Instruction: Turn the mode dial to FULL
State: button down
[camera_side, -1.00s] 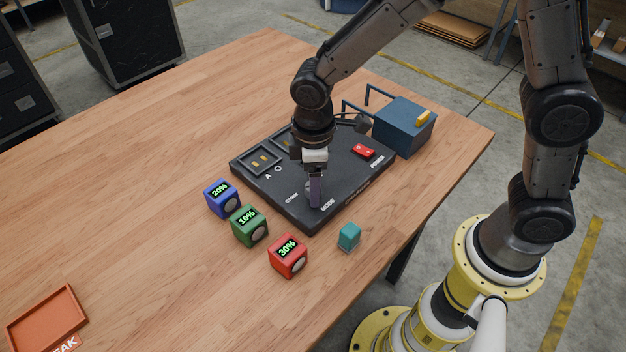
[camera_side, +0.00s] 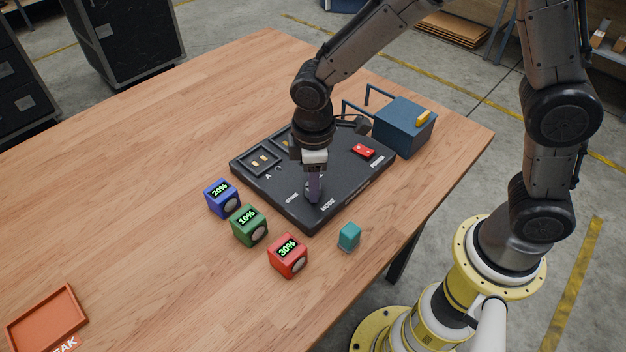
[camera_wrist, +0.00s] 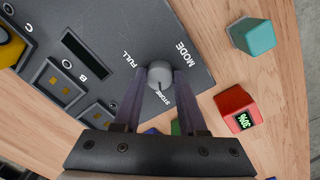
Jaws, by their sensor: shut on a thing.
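The mode dial (camera_wrist: 159,72) is a small round grey knob on the dark control panel (camera_side: 340,172), beside the word MODE. In the wrist view FULL is printed to its left and STORE just below it. A small dark mark on the knob's lower edge appears to face STORE. My gripper (camera_wrist: 159,78) is shut on the dial, one finger on each side of it. In the side view my gripper (camera_side: 313,198) points straight down at the panel's front corner, and its fingers mostly hide the dial.
Blue (camera_side: 221,198), green (camera_side: 249,226) and red (camera_side: 288,256) percent-marked cubes stand before the panel, with a teal block (camera_side: 349,236) to the right. A red switch (camera_side: 363,151) is on the panel. A blue box (camera_side: 402,128) stands behind. An orange tray (camera_side: 45,318) lies front left.

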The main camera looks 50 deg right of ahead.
jog(key=shift+m, duration=0.3)
jog(key=m, duration=0.5)
jog(key=shift+m, duration=0.4)
jog(key=m, duration=0.5)
jog(key=shift+w+r, duration=0.1)
jog(key=m, duration=0.6)
jog(key=shift+m+g, duration=0.4)
jog(key=m, duration=0.5)
jog(key=shift+w, duration=0.1)
jog(key=shift+m, duration=0.4)
jog(key=shift+c, duration=2.3)
grip_release()
